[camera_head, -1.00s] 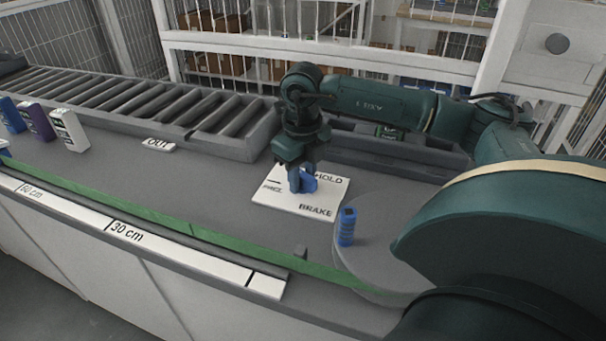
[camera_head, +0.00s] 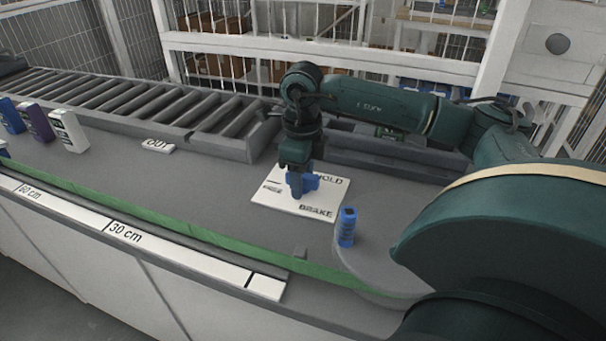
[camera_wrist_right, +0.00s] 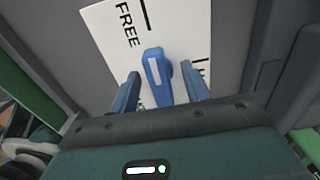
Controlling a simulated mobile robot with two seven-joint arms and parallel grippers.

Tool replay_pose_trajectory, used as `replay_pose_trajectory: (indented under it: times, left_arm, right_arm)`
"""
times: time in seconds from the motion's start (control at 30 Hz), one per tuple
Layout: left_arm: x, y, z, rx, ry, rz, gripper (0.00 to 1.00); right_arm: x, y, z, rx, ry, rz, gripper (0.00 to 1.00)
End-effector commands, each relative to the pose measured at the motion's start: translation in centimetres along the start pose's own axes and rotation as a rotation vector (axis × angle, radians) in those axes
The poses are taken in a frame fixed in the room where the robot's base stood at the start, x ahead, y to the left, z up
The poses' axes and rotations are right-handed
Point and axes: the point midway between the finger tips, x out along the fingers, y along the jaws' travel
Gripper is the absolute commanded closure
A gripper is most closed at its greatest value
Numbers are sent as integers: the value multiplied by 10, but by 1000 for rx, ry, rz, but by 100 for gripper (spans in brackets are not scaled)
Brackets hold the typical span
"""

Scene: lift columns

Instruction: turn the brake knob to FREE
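The blue brake knob (camera_head: 311,183) stands on a white plate (camera_head: 268,200) lettered FREE, HOLD and BRAKE. In the right wrist view, the knob (camera_wrist_right: 157,72) has a white stripe that points roughly toward the black tick beside FREE. My right gripper (camera_head: 296,190) points down over the plate at the knob. In the wrist view its two blue fingers (camera_wrist_right: 160,88) stand on either side of the knob, with gaps showing between fingers and knob, so it looks open. The lower part of the knob is partly hidden by the gripper body. My left gripper is not in view.
A blue cylinder (camera_head: 347,227) stands on a round grey disc (camera_head: 375,262) right of the plate. A roller conveyor (camera_head: 150,105) runs behind, with an OUT label (camera_head: 158,146) before it. Several small boxes stand at far left.

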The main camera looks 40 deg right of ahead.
Motion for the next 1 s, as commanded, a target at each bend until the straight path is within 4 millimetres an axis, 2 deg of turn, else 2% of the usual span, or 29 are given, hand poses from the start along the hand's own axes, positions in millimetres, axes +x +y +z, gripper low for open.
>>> replay_pose_trajectory:
  times: [0.53, 0.67, 0.7, 0.8, 1.0]
  left_arm:
    - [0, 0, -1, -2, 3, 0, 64]
    - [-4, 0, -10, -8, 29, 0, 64]
    - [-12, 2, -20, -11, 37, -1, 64]
    - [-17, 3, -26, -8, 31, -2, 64]
    - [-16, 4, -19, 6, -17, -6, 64]
  right_arm:
    - [0, 0, 0, 1, 0, 0, 53]
    - [0, 0, 0, 1, 0, 0, 53]
    - [-9, 0, 0, 1, -1, 0, 53]
    - [-20, 0, 0, 1, -1, 0, 53]
    - [-40, 0, 0, 1, -1, 0, 53]
